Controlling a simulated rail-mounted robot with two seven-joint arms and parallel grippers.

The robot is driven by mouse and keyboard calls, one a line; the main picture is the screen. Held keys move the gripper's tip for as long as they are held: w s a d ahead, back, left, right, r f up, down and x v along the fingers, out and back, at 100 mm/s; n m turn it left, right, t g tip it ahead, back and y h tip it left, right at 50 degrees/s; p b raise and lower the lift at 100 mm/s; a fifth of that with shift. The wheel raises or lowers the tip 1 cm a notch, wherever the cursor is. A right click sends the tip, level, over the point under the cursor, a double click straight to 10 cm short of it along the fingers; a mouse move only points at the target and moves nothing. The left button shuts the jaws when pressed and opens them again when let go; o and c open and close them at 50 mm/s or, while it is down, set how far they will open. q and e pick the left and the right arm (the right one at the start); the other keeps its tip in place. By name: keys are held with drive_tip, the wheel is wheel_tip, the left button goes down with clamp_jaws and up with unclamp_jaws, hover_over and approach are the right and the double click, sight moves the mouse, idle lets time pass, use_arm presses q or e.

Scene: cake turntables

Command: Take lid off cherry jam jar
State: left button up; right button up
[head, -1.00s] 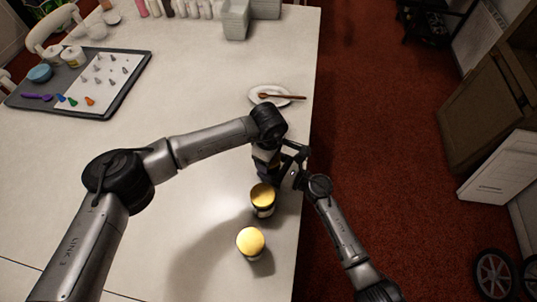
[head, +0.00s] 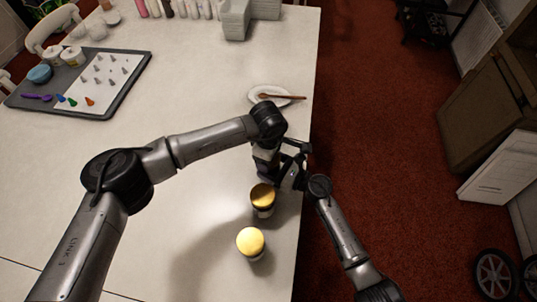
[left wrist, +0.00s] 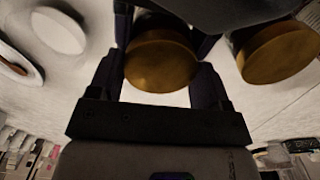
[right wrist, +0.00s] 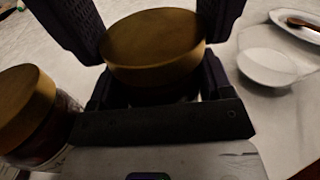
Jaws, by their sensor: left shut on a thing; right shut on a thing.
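A gold-lidded jar is between both grippers; its gold lid shows in the left wrist view (left wrist: 162,60) and right wrist view (right wrist: 153,46). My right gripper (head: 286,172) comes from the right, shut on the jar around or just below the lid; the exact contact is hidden. I cannot tell whether lid and jar are apart. No label is readable.
A white dish (head: 257,97) with a brown spoon (head: 282,96) lies behind the grippers. A small white disc (right wrist: 267,67) lies near the held jar. A dark tray (head: 118,100) is far left. The table's right edge (head: 302,215) is close; its middle is clear.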

use_arm(q)
drive_tip(key=shift+r, duration=0.8)
use_arm(e)
drive_tip(key=shift+d+f, duration=0.1)
drive_tip(key=shift+f, duration=0.15)
use_arm(q)
drive_tip(key=shift+r, duration=0.1)
drive_tip(key=shift+r, duration=1.95)
drive_tip(key=shift+s, duration=0.1)
use_arm(e)
drive_tip(key=o, duration=1.4)
drive_tip(key=shift+o, duration=1.4)
drive_tip(key=shift+s+r, duration=0.1)
drive_tip(key=shift+o, duration=0.3)
drive_tip(key=shift+r, duration=0.1)
